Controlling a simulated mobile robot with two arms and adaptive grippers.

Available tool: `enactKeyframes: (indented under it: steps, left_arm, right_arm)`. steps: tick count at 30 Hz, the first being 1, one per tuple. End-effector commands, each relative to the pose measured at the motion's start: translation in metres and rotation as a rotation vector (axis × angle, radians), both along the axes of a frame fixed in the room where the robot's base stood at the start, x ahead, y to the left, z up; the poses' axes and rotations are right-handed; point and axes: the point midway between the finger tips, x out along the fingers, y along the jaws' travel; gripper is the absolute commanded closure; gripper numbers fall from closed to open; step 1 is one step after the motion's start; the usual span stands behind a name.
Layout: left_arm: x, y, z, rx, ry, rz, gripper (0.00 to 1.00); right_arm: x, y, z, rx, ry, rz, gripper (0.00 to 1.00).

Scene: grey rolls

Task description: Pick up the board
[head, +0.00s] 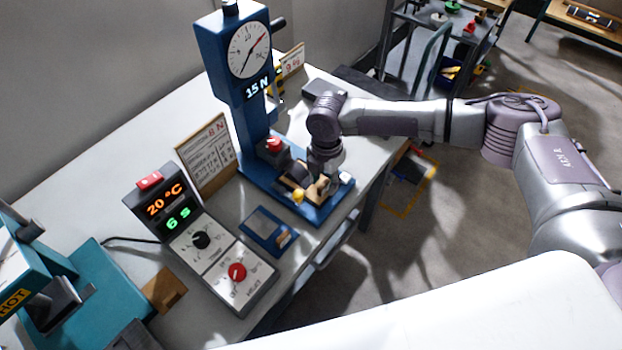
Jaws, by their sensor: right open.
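A small tan wooden piece (318,191), which looks like the board, lies on the blue base of the force-gauge press (308,208). A small yellow knob (298,196) shows beside it. My right gripper (313,181) is open and points down right over the tan piece. Its dark fingers and wrist hide part of the piece, and I cannot tell whether they touch it. My left gripper is not in view.
The press column (254,115), reading 15 N, stands behind my right gripper. A control box (205,240) and a blue tray (262,222) are in front of it. A teal machine (75,290) stands at left. Bare white tabletop (95,180) lies at the back left.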

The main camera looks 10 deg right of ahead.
Motion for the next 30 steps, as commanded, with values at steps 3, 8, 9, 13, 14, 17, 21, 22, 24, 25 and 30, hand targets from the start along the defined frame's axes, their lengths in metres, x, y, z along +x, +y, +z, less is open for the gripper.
enactKeyframes:
  steps: [3, 8, 9, 13, 14, 17, 21, 22, 24, 25, 30]
  left_arm:
    - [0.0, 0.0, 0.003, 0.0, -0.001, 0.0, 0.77]
    - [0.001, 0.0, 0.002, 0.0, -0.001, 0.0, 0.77]
    - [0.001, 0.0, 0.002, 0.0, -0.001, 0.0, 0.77]
    - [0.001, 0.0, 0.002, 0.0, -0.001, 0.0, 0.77]
    - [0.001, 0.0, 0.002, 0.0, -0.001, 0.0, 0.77]
    - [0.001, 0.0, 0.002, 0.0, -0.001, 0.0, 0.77]
    - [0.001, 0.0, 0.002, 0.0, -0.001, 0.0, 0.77]
    - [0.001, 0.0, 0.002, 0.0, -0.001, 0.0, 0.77]
    - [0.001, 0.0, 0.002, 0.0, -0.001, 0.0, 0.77]
    - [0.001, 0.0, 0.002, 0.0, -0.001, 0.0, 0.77]
    - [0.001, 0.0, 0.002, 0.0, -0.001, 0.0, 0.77]
  right_arm:
    - [0.0, 0.0, -0.012, -0.001, 0.0, -0.001, 0.56]
    - [0.0, 0.0, -0.016, 0.0, -0.001, 0.001, 0.56]
    - [0.0, 0.0, -0.016, 0.0, -0.001, 0.001, 0.56]
    - [0.0, 0.0, -0.016, 0.0, -0.001, 0.0, 0.65]
    - [0.0, 0.0, -0.016, 0.0, -0.001, 0.0, 0.7]
    - [0.0, 0.0, -0.016, 0.0, -0.001, 0.0, 0.86]
    - [0.0, 0.0, -0.016, 0.0, -0.001, 0.0, 1.0]
    - [0.0, 0.0, -0.016, 0.0, -0.001, 0.0, 1.0]
    - [0.0, 0.0, -0.015, 0.0, -0.001, 0.0, 1.0]
    - [0.001, 0.0, -0.015, 0.0, -0.001, 0.0, 1.0]
    - [0.001, 0.0, -0.015, 0.0, -0.001, -0.001, 1.0]
